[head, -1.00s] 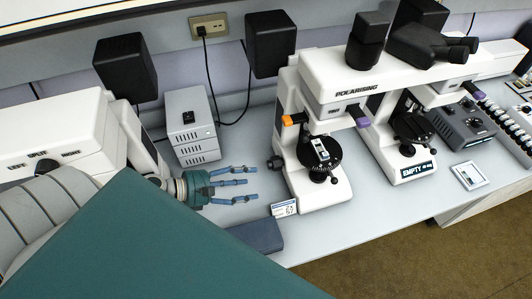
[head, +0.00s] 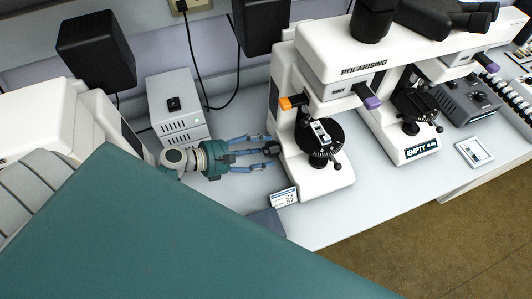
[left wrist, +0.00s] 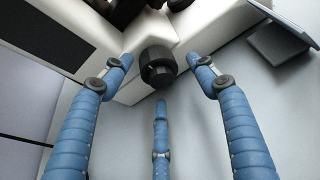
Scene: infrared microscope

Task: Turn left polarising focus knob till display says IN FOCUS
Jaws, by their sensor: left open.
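The white microscope marked POLARISING (head: 365,70) stands right of my left arm. Its black left focus knob (head: 268,148) sticks out low on the left side, and it also shows in the left wrist view (left wrist: 158,68). My left gripper (head: 273,152) is open, its blue fingers pointing right at the knob. In the left wrist view, the fingertips (left wrist: 160,75) spread around the knob, one on each side and one below, with visible gaps at the sides. A small white display (head: 284,198) stands in front of the microscope base; its writing is too small to read.
A grey vented box (head: 178,110) with a black top piece stands behind my left gripper. A second microscope marked EMPTY (head: 420,148) and a grey control unit (head: 465,105) stand to the right.

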